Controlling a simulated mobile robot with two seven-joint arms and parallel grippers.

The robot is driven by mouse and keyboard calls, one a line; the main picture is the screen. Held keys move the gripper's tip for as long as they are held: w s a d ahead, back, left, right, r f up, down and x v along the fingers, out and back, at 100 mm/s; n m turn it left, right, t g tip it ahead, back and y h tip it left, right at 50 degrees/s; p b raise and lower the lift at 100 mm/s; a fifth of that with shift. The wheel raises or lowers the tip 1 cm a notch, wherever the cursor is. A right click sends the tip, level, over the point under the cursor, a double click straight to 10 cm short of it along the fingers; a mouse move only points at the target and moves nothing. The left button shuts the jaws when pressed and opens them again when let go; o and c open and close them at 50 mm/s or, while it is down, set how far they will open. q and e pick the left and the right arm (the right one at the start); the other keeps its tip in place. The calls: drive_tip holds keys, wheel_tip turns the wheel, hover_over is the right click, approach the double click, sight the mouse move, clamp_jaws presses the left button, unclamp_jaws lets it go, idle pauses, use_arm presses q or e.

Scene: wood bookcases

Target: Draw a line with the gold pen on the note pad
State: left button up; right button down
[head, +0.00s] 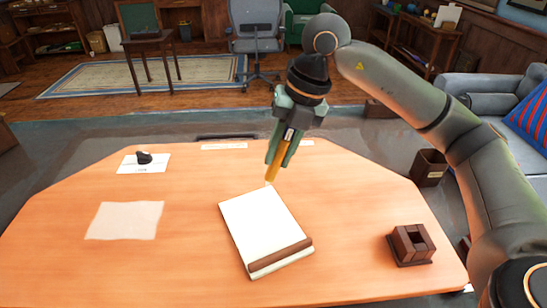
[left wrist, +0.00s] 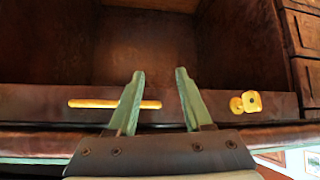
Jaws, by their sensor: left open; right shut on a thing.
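The note pad (head: 262,226) lies on the orange wooden desk, white with a brown strip along its near edge. My right gripper (head: 279,150) is above the far edge of the pad, shut on the gold pen (head: 273,172). The pen points down, its tip close to the pad's far edge; whether it touches cannot be told. My left gripper (left wrist: 158,85) is open and empty in the left wrist view, in front of a dark wooden piece of furniture with a gold bar handle (left wrist: 115,104). The left gripper does not show in the head view.
On the desk (head: 180,265), a brown wooden holder (head: 411,243) stands at the right. A loose paper sheet (head: 125,220) lies at the left, and a dark object (head: 144,157) sits on a white card behind it. A sofa (head: 490,95) is at the right.

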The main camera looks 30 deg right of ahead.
use_arm(q)
drive_tip(key=shift+w+f, duration=0.1)
drive_tip(key=shift+f, duration=0.05)
use_arm(e)
drive_tip(key=shift+w+f, duration=0.1)
drive_tip(key=shift+f, duration=0.05)
drive_tip(key=shift+f+b, duration=0.95)
drive_tip(key=shift+b, duration=0.05)
drive_tip(key=shift+f+b, duration=0.8)
drive_tip(key=shift+f, duration=0.15)
drive_tip(key=shift+f+b, duration=0.75)
drive_tip(key=shift+f, duration=0.1)
use_arm(q)
drive_tip(key=f, duration=0.1)
drive_tip(key=d+f, duration=0.1)
drive_tip(key=shift+w+d+f, duration=0.1)
drive_tip(key=shift+w+f, duration=0.2)
drive_tip(key=shift+f, duration=0.05)
drive_tip(key=shift+s+f, duration=0.2)
drive_tip(key=shift+f, duration=0.05)
drive_tip(key=shift+f, duration=0.3)
use_arm(e)
drive_tip(key=shift+f, duration=0.4)
use_arm(q)
drive_tip(key=shift+r, duration=0.15)
use_arm(e)
drive_tip(key=shift+a+r, duration=0.1)
